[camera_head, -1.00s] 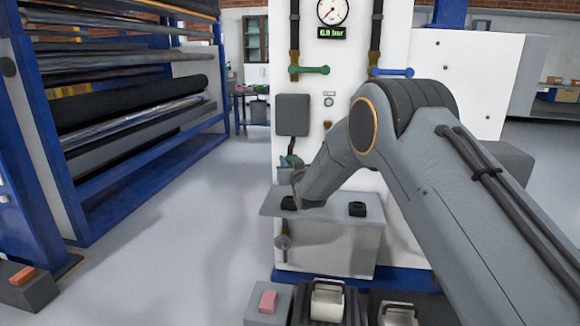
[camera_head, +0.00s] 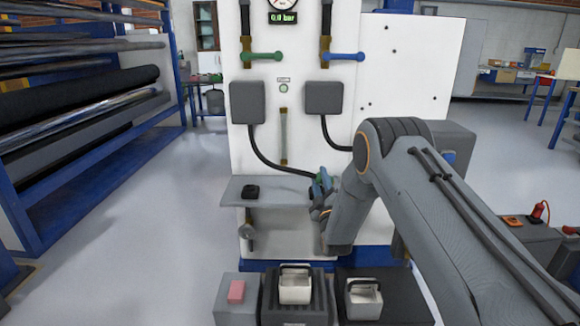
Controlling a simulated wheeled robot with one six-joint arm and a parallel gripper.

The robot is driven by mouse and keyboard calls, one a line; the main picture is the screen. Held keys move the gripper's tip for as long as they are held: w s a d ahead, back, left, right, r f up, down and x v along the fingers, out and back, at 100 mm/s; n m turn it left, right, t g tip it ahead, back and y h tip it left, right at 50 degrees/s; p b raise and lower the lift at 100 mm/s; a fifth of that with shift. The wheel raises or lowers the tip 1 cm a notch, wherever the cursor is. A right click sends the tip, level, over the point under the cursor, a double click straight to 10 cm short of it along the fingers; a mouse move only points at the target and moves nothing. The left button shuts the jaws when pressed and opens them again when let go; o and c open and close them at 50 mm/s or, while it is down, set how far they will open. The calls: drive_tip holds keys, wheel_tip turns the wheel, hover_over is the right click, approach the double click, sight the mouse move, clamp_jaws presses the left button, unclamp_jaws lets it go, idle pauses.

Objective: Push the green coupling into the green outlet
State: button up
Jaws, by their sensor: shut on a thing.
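My gripper (camera_head: 320,188) is low in front of the white panel (camera_head: 290,110), by the right end of the grey shelf (camera_head: 285,192). It is shut on what looks like the green coupling (camera_head: 317,190), a small green piece at the end of the black hose (camera_head: 268,158) from the left grey box. Blue shows beside it; I cannot tell whether that is a separate part. My wrist hides most of the coupling. I cannot make out the green outlet. A green valve handle (camera_head: 262,56) and a blue valve handle (camera_head: 343,56) are higher on the panel.
An empty-looking black holder (camera_head: 250,191) sits on the shelf's left side. The right box's hose (camera_head: 332,140) passes behind my arm. The roller rack (camera_head: 80,110) is left; floor between is clear.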

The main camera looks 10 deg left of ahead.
drive_tip(key=s+d+f+n+h, duration=0.1)
drive_tip(key=d+n, duration=0.1)
drive_tip(key=d, duration=0.8)
drive_tip(key=s+d+f+n+t+h, duration=0.1)
drive_tip(key=s+d+f+n, duration=0.1)
drive_tip(key=d, duration=0.8)
drive_tip(key=shift+f+h, duration=0.2)
drive_tip(key=shift+h, duration=0.2)
drive_tip(key=shift+w+d, duration=0.15)
drive_tip(key=shift+d, duration=0.65)
idle(0.9)
drive_tip(key=o, duration=1.3)
drive_tip(key=shift+c, duration=0.2)
